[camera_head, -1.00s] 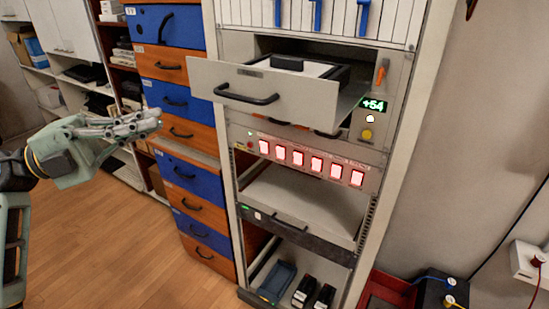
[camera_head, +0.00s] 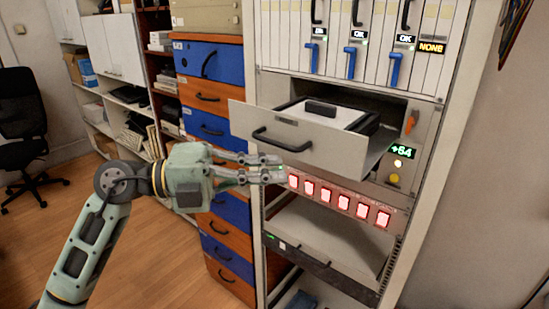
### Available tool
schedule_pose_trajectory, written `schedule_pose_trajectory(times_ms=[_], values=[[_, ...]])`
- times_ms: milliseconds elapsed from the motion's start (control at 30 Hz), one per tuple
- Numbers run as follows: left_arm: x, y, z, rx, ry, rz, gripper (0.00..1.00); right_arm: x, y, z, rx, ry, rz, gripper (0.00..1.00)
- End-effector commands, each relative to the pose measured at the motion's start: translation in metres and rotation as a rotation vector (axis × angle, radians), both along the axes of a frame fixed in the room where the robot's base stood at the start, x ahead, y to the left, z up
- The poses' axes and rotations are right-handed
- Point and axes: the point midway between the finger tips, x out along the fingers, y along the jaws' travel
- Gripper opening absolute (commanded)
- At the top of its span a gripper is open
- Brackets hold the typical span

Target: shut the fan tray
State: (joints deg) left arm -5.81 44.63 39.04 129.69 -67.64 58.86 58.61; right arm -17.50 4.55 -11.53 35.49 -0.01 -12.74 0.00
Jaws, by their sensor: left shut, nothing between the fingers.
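The fan tray (camera_head: 310,133) is a light grey drawer with a black bar handle (camera_head: 281,140) on its front. It sticks out of the rack, pulled open, with a white unit and black frame inside. My left gripper (camera_head: 280,168) is shut and empty. In the picture its fingertips lie just below the tray's front panel, near the handle; I cannot tell whether they touch anything. My right gripper is not in view.
The rack (camera_head: 440,150) has a row of red lit switches (camera_head: 325,195) below the tray, and a green display (camera_head: 400,151) and orange lever (camera_head: 411,122) beside it. Blue and orange drawers (camera_head: 207,90) stand left of the rack. An office chair (camera_head: 22,130) is far left.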

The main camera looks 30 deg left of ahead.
Motion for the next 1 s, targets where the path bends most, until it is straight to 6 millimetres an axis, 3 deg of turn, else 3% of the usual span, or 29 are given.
schedule_pose_trajectory(times_ms=[200, 733, 867, 1000], values=[[0.015, -0.001, 0.001, -0.001, -0.001, 0.0, 0.0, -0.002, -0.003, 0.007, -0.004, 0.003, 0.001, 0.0], [0.022, -0.001, 0.001, -0.001, 0.001, 0.001, 0.0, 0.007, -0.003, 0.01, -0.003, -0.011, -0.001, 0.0], [0.036, -0.002, 0.002, 0.001, 0.001, 0.001, 0.0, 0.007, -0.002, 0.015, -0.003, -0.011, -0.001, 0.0], [0.063, -0.003, 0.004, 0.001, 0.001, 0.003, 0.0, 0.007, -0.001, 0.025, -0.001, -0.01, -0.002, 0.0]])
